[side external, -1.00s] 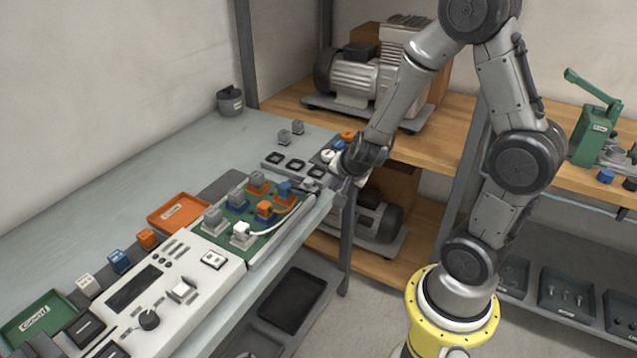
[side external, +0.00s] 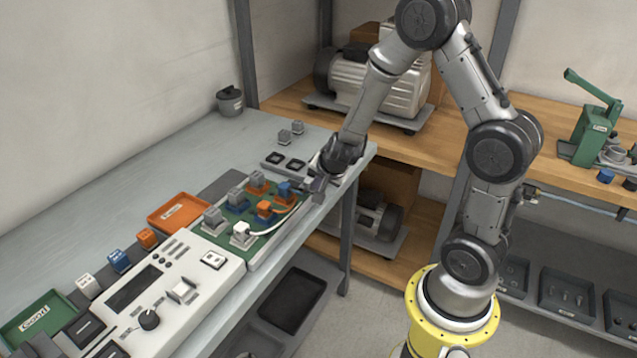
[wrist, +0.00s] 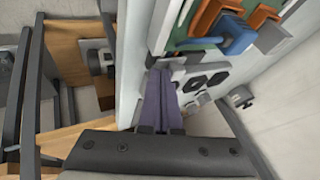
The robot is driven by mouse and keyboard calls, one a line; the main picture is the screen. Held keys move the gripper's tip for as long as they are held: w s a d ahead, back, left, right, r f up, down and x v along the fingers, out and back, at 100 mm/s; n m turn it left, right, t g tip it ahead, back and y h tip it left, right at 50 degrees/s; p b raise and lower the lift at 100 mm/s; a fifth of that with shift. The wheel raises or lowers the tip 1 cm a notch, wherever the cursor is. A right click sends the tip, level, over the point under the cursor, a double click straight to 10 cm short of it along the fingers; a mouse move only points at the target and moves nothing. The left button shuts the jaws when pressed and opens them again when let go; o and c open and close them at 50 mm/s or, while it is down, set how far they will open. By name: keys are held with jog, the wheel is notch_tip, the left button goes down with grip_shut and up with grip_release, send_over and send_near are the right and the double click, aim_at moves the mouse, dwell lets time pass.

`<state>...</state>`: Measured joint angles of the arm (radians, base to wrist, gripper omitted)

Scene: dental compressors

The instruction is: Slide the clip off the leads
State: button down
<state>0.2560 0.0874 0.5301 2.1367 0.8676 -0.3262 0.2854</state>
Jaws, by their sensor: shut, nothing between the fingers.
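The white lead (side external: 272,230) curves from a white plug (side external: 243,233) across the green board (side external: 225,243) to its right edge. An orange plug (side external: 264,209) and a blue plug (side external: 285,189) sit nearby; the blue plug also shows in the wrist view (wrist: 230,35). I cannot make out the clip for certain; it is small or hidden near my gripper. My gripper (side external: 316,196) is low at the right end of the board, by the bench's front edge. In the wrist view its two purple-grey fingers (wrist: 160,75) are together and empty, beside the board's pale edge.
Dark square sockets (side external: 284,161) lie beyond the board, behind my gripper. An orange tray (side external: 180,212) and a white control panel (side external: 170,290) are to the left. The bench drops off at its front edge. Shelves with a compressor (side external: 375,85) stand behind my arm.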

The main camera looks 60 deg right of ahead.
aim_at(305, 183)
jog(key=shift+w, duration=0.1)
jog(key=shift+w, duration=2.25)
jog(key=shift+s, duration=0.4)
jog(key=s, duration=0.3)
jog(key=shift+s, duration=0.1)
jog(key=v, duration=1)
jog(key=shift+s, duration=0.15)
